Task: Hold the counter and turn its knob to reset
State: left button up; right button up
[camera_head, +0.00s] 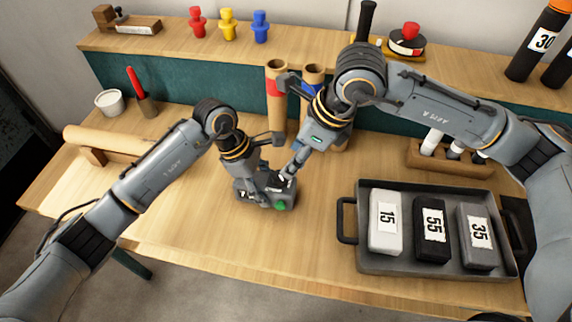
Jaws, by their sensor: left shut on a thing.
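The counter (283,200) is a small dark grey box with a green round part at its front right, standing on the table in the middle of the view. My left gripper (262,190) is shut on the counter from above and hides much of it. My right gripper (288,172) reaches down from the upper right, with its narrow fingertips close to the counter's right upper side. The knob cannot be made out clearly behind the fingers. I cannot tell whether the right fingertips touch it or are closed on it.
A dark tray (366,256) with numbered blocks stands to the right. Cardboard tubes (276,90) stand behind the arms. A rolled item (105,140), a white cup (110,102) and a red-handled tool (137,82) are at left. The table before the counter is clear.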

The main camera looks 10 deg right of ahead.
jog(key=v, duration=0.5)
jog(key=t+y, duration=0.2)
jog(key=y, duration=0.2)
send_near(280, 179)
jog(key=x, duration=0.9)
jog(key=shift+w+d+r, duration=0.1)
jog(key=shift+w+d, duration=0.1)
jog(key=shift+w, duration=0.2)
grip_shut()
